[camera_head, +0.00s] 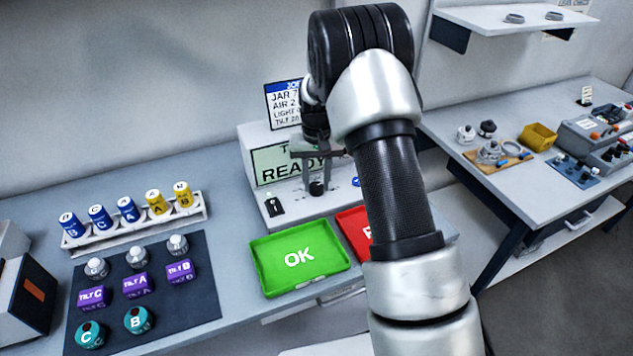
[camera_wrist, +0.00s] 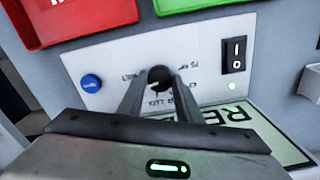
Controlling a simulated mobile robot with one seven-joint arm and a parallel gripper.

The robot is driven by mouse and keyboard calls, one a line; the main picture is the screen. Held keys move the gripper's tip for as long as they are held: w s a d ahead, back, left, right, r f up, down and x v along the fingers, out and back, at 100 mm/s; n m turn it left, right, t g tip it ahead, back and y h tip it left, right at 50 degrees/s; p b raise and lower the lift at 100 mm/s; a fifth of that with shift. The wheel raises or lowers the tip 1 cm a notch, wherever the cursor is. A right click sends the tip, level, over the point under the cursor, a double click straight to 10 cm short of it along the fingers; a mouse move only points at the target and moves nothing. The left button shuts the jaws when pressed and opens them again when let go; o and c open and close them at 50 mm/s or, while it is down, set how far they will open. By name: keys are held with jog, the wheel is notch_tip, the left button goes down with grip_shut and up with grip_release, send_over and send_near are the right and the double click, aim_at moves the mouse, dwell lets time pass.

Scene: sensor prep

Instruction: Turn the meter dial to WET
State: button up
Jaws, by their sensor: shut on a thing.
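The meter (camera_head: 262,143) is a pale box on the bench, with a green screen (camera_head: 270,167) reading READY. Its black round dial (camera_head: 317,188) sits on the sloping front panel below the screen. In the wrist view the dial (camera_wrist: 160,76) is between the two finger ends of my gripper (camera_wrist: 156,84), which is shut on it. In the head view my gripper (camera_head: 317,180) reaches down to the dial from above. Small labels ring the dial, upside down in the wrist view and partly hidden by the fingers. I cannot tell which label the dial points to.
A black rocker switch (camera_head: 274,207) and a blue button (camera_head: 356,182) flank the dial. A green OK tray (camera_head: 262,270) and a partly hidden red tray (camera_head: 352,222) lie in front. A rack (camera_head: 135,232) of labelled jars and a dark mat (camera_head: 205,291) are at left.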

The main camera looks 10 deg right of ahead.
aim_at(317, 186)
jog(key=shift+w+r+m, duration=0.1)
jog(key=shift+m, duration=2.2)
jog(key=o, duration=1)
jog(key=shift+o, duration=0.2)
notch_tip(317, 186, up, 17)
jog(key=shift+r+p, duration=0.2)
jog(key=shift+p, duration=0.15)
